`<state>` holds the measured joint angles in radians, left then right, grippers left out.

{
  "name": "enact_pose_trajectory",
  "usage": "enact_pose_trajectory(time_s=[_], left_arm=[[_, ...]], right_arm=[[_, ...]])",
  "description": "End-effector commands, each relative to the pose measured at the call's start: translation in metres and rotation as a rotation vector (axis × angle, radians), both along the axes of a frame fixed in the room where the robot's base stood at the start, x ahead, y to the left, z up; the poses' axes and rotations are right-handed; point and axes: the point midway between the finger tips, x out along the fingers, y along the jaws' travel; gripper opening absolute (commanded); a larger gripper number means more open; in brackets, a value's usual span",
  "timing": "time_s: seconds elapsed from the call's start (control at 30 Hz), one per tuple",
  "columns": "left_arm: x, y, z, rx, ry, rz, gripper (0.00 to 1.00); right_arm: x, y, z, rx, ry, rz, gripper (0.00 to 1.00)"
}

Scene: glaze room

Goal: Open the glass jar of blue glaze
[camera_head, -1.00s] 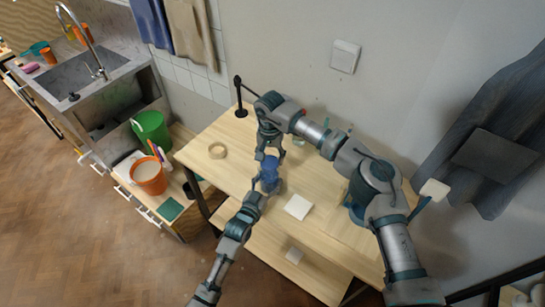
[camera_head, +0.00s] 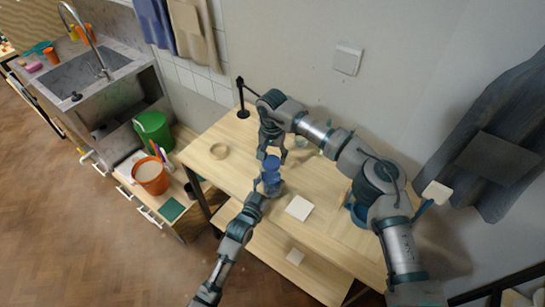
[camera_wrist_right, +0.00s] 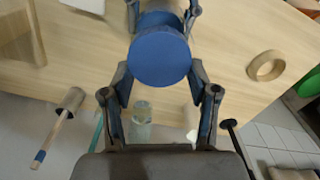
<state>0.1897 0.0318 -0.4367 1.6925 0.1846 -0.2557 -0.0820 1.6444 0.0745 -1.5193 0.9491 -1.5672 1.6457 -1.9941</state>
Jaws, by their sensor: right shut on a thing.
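The round blue lid (camera_head: 272,162) is between the fingers of my right gripper (camera_head: 271,155), which is shut on it. In the right wrist view the lid (camera_wrist_right: 160,55) is a flat blue disc facing the camera. The glass jar of blue glaze (camera_head: 270,183) is upright below it, over the table's front edge area. The lid appears raised a little from the jar, with a small gap. My left gripper (camera_head: 268,190) comes from the front and its fingers close around the jar's sides. The fingers partly hide the jar.
The wooden table (camera_head: 235,150) holds a tape ring (camera_head: 219,151), a white tile (camera_head: 299,207) and a dark stand (camera_head: 242,112). A clear glass (camera_wrist_right: 141,118) and a brush-like tool (camera_wrist_right: 60,125) show in the wrist view. Bare tabletop lies left of the jar.

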Motion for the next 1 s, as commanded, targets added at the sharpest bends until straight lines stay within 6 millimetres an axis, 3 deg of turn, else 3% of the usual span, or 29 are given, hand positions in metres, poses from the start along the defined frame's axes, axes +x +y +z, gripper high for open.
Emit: enact_pose_trajectory(time_s=[0.7, 1.0], left_arm=[[0.0, 0.001, -0.005, 0.005, 0.008, 0.001, 0.0], [0.0, 0.001, -0.005, 0.005, 0.008, 0.001, 0.0]], right_arm=[[0.0, 0.0, 0.014, 0.001, 0.0, 0.0, 0.18], [0.001, 0.0, 0.048, 0.0, -0.001, 0.0, 0.18]])
